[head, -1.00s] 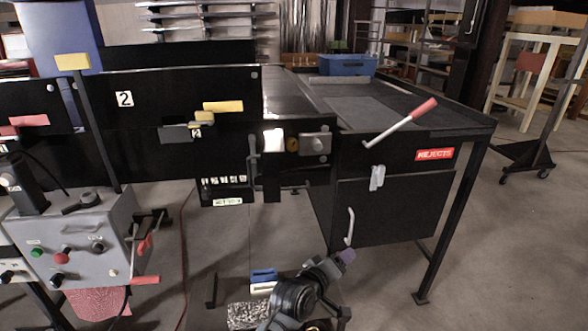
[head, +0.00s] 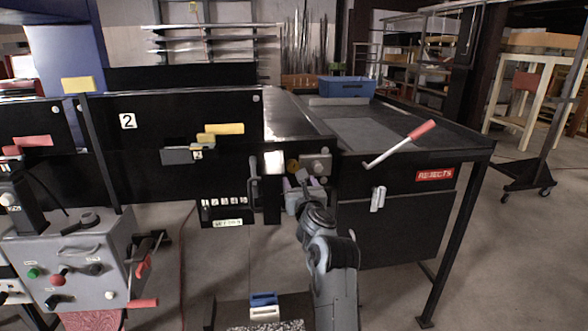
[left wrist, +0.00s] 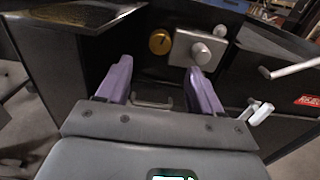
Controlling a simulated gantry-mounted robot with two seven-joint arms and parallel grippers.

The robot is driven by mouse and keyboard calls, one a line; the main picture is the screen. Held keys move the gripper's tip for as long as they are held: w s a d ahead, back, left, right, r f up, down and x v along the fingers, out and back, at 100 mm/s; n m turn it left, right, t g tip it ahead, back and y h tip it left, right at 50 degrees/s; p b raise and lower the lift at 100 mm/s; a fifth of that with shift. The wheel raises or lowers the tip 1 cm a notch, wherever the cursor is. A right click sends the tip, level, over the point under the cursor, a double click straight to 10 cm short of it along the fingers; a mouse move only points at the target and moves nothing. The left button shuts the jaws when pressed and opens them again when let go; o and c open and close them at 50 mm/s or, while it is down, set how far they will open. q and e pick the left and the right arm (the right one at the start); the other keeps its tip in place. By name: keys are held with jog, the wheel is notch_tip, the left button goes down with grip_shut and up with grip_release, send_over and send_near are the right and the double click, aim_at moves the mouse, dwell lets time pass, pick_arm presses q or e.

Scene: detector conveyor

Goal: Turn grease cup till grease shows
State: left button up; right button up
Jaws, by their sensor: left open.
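The brass grease cup (head: 292,166) is on the black conveyor end, just left of a grey bearing block (head: 317,165). In the left wrist view the round brass cup (left wrist: 160,41) has a dark mark on its face, and the grey block (left wrist: 197,48) with a round knob is beside it. My left gripper (left wrist: 159,68) has purple fingers spread wide with nothing between them. The cup appears beyond the fingertips, between them in the picture, apparently untouched. In the head view my left gripper (head: 296,184) is just below the cup, partly hidden by its wrist. No grease is discernible.
A blue bin (head: 347,88) stands behind. A grey control box (head: 75,262) is at the left. A bright white square (head: 274,161) is left of the cup.

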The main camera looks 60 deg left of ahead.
aim_at(293, 167)
pick_arm(q)
jog(key=shift+p+x, duration=1.7)
jog(key=shift+x, duration=3.35)
jog(key=shift+w, duration=0.1)
jog(key=c, duration=1.1)
jog(key=shift+o, duration=0.2)
